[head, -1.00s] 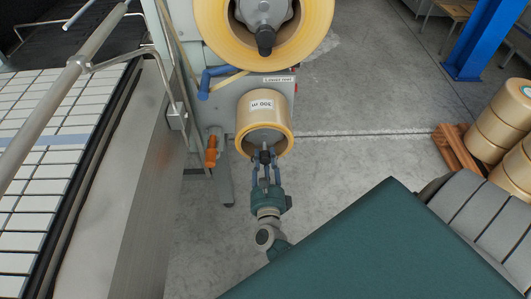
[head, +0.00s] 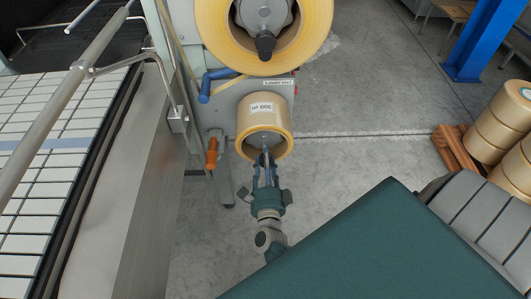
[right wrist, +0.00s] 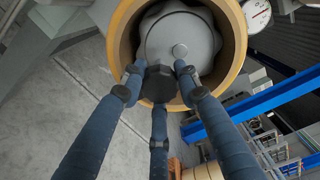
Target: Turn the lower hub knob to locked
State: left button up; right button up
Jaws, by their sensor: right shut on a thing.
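The lower tape roll (head: 263,112) hangs on the grey machine in the head view, its open end towards me. Inside its ring, the pale grey hub (right wrist: 180,42) shows in the right wrist view. The dark lower hub knob (right wrist: 158,84) sticks out from the hub between my blue fingers. My right gripper (head: 265,162) is shut on this knob, with its fingers around it. In the head view the fingers mostly cover the knob. My left gripper is not in view.
The upper tape roll (head: 264,62) with its own dark knob sits just above. A blue handle (head: 211,83) and an orange handle (head: 212,153) are left of the lower roll. A conveyor with a metal side (head: 139,190) runs at left.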

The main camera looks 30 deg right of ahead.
jog(key=shift+n, duration=0.7)
jog(key=o, duration=1.2)
